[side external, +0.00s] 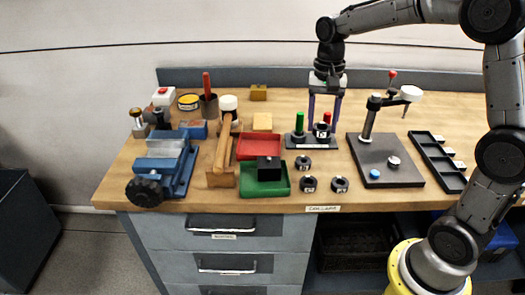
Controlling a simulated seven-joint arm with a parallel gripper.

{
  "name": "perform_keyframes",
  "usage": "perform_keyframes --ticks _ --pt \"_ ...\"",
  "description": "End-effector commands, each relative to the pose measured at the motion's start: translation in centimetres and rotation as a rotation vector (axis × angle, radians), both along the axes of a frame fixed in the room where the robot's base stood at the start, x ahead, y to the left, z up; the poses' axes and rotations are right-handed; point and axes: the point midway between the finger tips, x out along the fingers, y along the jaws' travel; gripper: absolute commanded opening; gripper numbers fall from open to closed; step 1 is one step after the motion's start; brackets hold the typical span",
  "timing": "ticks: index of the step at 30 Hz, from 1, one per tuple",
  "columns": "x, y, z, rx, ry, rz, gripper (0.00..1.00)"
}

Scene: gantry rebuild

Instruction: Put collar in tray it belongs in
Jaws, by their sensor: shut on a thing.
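My gripper (324,126) points down over a dark stand (311,142) with a green peg (299,123) and a red peg (327,117). Its purple fingers are shut on a dark collar (321,131) with a white label, low at the red peg. I cannot tell whether the collar is around the peg or just in front of it. Three similar dark collars lie on the bench in front: one (303,163), another (309,184) and a third (340,185). A red tray (244,155) and a green tray (263,191) stand to the left.
A black block (270,163) is at the green tray. A wooden mallet (223,150) and blue vise (163,165) stand further left. To the right are a dark plate with an upright post (386,172) and a black compartment tray (432,155). A label (322,209) marks the front edge.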

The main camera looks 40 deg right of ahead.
Motion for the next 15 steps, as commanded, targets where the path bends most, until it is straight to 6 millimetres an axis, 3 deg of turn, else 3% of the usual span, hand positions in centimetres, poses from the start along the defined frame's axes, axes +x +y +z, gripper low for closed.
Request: perform_keyframes --ticks 3,6,11,15 --pt "1.5 3.1 1.4 -0.003 -0.014 0.04 0.0" --pt "2.2 4.9 1.9 -0.004 -0.025 0.085 0.0" --pt "3.1 6.1 1.5 -0.004 -0.026 0.118 0.0" --pt "5.6 6.1 0.3 -0.003 -0.024 0.119 0.0"
